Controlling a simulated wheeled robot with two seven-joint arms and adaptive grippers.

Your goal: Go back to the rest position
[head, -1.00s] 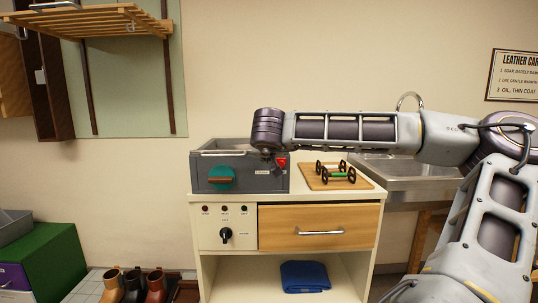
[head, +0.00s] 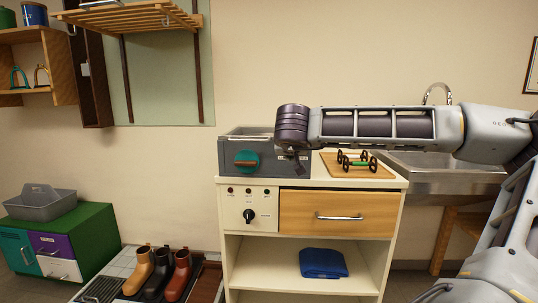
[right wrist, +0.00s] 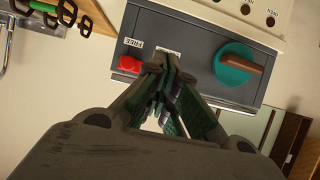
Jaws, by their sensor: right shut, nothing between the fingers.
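My right gripper (head: 298,163) hangs from the dark wrist just in front of the right part of the grey box's front. In the right wrist view the gripper (right wrist: 164,66) is shut and empty, its fingers together near a small label on the box. The grey box (head: 262,165) stands on the cabinet top. Its teal disc with a wooden handle (right wrist: 235,65) and a red part (right wrist: 130,64) beside a "FREE" label show in the right wrist view. The red part is hidden in the head view. I cannot tell whether the fingers touch the box. My left gripper is out of view.
A wooden board (head: 345,171) with a small wheeled rack (head: 357,162) lies right of the box, under my right arm. A steel sink (head: 440,176) stands farther right. A wooden rack (head: 130,18) hangs at upper left. Boots (head: 158,273) stand on the floor at left.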

